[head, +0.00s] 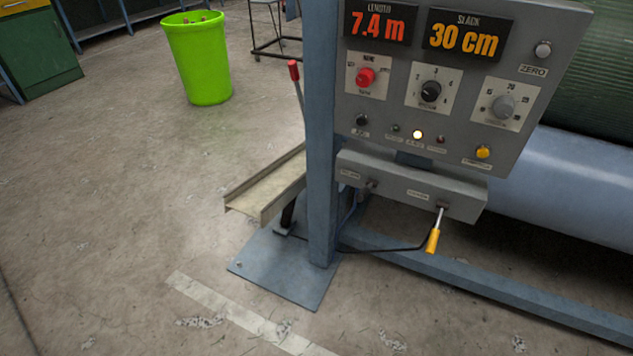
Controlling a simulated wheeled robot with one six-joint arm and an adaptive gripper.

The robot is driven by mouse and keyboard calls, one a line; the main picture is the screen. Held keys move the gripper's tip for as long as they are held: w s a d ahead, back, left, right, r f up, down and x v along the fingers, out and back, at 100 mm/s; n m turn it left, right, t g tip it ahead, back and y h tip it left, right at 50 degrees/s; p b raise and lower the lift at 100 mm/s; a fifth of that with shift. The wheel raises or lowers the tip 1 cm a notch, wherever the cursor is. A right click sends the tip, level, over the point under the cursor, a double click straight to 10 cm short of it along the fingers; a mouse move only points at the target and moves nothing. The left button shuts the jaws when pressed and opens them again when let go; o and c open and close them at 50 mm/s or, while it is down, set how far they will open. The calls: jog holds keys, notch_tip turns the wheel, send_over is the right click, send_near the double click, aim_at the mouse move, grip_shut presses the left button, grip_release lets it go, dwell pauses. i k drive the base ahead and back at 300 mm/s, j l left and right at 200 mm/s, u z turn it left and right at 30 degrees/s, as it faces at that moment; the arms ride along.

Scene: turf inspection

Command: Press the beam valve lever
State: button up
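A grey valve box (410,187) hangs under the control panel (455,75) on a blue post. A lever with a yellow grip (433,241) sticks out from the right part of the valve box and points down. A small dark fitting (371,187) sits further left on the same box, with a black hose or rod near it. The small labels on the box are too blurred to read, so I cannot tell which one says beam. A separate lever with a red grip (294,70) stands upright left of the post. My gripper is not in view.
The panel displays read 7.4 m and 30 cm, above several knobs and lamps. A blue post (321,140) stands on a base plate (285,272), with a metal channel (265,185) jutting left. A blue rail runs low to the right. A green bin (197,60) stands behind; the left floor is clear.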

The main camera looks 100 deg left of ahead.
aim_at(363, 194)
jog(key=u, duration=2.9)
jog(key=i+j, duration=0.25)
jog(key=j, duration=0.15)
jog(key=i+j+u, duration=0.1)
jog(key=j, duration=0.35)
jog(key=i, duration=0.1)
